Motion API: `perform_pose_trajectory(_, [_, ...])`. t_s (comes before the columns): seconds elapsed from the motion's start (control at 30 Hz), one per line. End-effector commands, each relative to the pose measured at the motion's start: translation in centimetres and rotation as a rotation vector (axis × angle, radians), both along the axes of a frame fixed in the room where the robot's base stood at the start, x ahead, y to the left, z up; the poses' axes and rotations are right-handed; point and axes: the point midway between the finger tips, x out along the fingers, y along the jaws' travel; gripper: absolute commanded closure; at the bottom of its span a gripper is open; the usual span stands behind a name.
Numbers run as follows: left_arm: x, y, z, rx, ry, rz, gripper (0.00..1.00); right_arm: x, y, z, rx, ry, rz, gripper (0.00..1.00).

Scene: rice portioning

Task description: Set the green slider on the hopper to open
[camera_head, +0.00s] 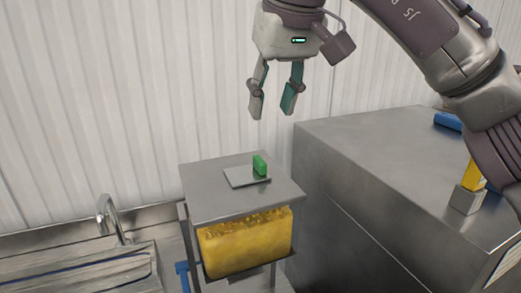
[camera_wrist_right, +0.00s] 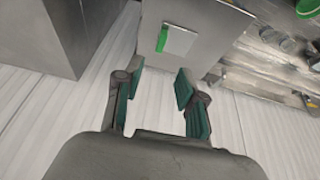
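The green slider (camera_head: 260,165) stands upright on a thin plate (camera_head: 241,178) on top of the grey metal hopper (camera_head: 205,199). The slider sits at the plate's right side in the head view. A yellow grainy block of contents (camera_head: 245,243) shows below the hopper top. My right gripper (camera_head: 272,108) is open and empty, pointing down, above and apart from the slider. In the right wrist view, the slider (camera_wrist_right: 162,39) lies beyond the two open fingers (camera_wrist_right: 158,88), at the edge of the pale plate (camera_wrist_right: 180,41). My left gripper is not in view.
A large metal cabinet (camera_head: 350,150) stands right of the hopper, with a yellow-and-grey item (camera_head: 467,198) and a blue item (camera_head: 447,120) on it. A sink with a tap (camera_head: 110,215) is at the left. A white ribbed wall (camera_head: 120,80) stands behind.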

Motion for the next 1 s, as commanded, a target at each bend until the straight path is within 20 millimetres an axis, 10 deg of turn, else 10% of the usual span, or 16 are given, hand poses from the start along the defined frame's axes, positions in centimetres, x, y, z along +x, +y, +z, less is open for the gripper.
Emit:
perform_pose_trajectory(0.27, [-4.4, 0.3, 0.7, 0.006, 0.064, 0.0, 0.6, 2.1, 0.9, -5.6, -0.001, 0.006, 0.002, 0.6])
perform_pose_trajectory(0.63, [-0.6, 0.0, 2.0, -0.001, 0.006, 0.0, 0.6, 4.0, 1.7, -10.6, 0.002, 0.003, 0.001, 0.6])
perform_pose_trajectory(1.0, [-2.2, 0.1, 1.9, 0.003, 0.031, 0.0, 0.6, 4.2, 1.8, -11.2, 0.002, 0.001, 0.0, 0.6])
